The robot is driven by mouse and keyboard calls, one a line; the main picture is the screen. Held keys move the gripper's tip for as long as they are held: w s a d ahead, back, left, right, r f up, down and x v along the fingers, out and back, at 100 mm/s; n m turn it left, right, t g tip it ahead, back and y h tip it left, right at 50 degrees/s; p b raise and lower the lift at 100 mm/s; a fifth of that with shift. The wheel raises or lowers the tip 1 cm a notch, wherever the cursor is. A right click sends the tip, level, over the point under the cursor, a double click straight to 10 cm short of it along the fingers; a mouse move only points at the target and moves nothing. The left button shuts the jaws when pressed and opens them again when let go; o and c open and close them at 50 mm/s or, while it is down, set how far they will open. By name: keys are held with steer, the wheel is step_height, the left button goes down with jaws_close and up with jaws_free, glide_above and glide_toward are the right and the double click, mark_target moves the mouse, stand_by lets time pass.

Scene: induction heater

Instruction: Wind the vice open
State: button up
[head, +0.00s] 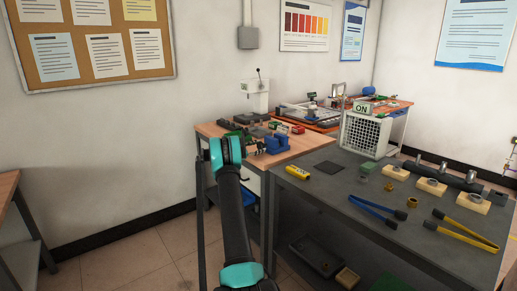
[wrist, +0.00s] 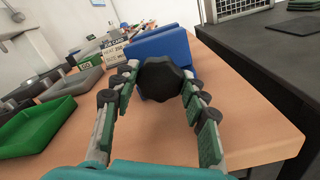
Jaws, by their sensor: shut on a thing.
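The blue vice (head: 277,145) stands on the wooden bench. In the wrist view its blue body (wrist: 170,45) lies just beyond a dark, many-sided knob (wrist: 161,78) facing me. My gripper (wrist: 160,82) is shut on this knob, one green-padded finger on each side. In the head view my gripper (head: 257,148) reaches rightward to the vice, and the knob is too small to make out. The vice jaws' opening is not clear in either view.
A green tray (wrist: 38,126) and a grey tray lie left of my fingers on the wooden bench (head: 310,143). The dark workbench (head: 330,205) at the right holds a yellow object (head: 297,172), tongs and blocks. The bench strip right of the knob is clear.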

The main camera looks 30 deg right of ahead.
steer(key=shift+a, duration=0.1)
steer(key=o, duration=1.2)
steer(key=shift+c, duration=0.2)
steer(key=shift+a, duration=0.1)
steer(key=a, duration=1.1)
steer(key=shift+s+a, duration=0.35)
steer(key=shift+s, duration=0.1)
steer(key=shift+a, duration=0.1)
